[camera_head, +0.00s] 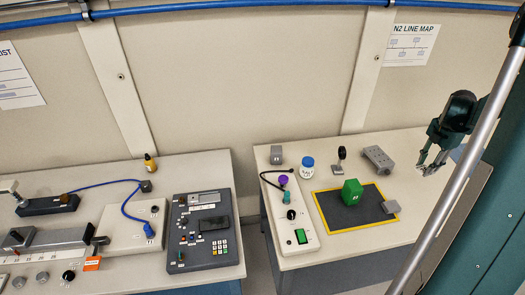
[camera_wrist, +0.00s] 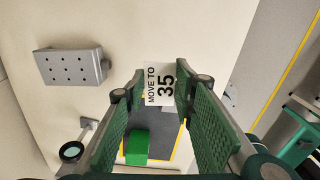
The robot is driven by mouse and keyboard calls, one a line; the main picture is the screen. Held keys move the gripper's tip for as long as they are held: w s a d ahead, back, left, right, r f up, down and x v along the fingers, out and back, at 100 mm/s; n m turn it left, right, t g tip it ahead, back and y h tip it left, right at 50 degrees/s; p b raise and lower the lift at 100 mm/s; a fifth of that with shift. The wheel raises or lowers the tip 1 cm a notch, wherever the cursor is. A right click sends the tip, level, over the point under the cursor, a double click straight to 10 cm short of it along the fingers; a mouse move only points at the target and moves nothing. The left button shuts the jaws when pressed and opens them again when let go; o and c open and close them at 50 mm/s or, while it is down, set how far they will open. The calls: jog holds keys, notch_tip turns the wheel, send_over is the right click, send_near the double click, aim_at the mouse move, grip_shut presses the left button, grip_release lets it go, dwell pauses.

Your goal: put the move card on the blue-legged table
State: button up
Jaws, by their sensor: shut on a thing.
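The move card (camera_wrist: 160,84) is white with black print reading "MOVE TO 35". In the wrist view it sits between the fingertips of my gripper (camera_wrist: 161,90), which is shut on it. In the head view my gripper (camera_head: 432,163) is above the right end of the right-hand table (camera_head: 345,268); I cannot make out the card there. The left-hand table (camera_head: 180,164) stands apart from it across a gap. Leg colours are hard to tell; the left-hand table's lower front looks bluish, the right-hand one's dark grey.
A yellow-edged dark mat (camera_head: 338,221) carries a green block (camera_head: 352,192). A grey perforated block (camera_head: 378,159), a blue-lidded jar (camera_head: 307,168) and a white control box (camera_head: 297,237) share the right-hand table. A keypad console (camera_head: 204,250) and other equipment crowd the left-hand table.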

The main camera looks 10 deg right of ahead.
jog(key=w+a, duration=0.6)
jog(key=a, duration=0.4)
jog(key=w+a, duration=0.6)
jog(key=a, duration=0.5)
jog(key=w+a, duration=0.5)
jog(key=a, duration=0.5)
jog(key=w+a, duration=0.3)
jog(key=a, duration=2.9)
jog(key=s+a, duration=0.4)
jog(key=a, duration=1.2)
jog(key=m+b, duration=0.1)
send_over(135, 272)
jog(key=shift+a+f, duration=0.1)
jog(key=shift+f, duration=2.45)
jog(key=shift+f+b, duration=0.45)
jog(key=shift+f, duration=2.7)
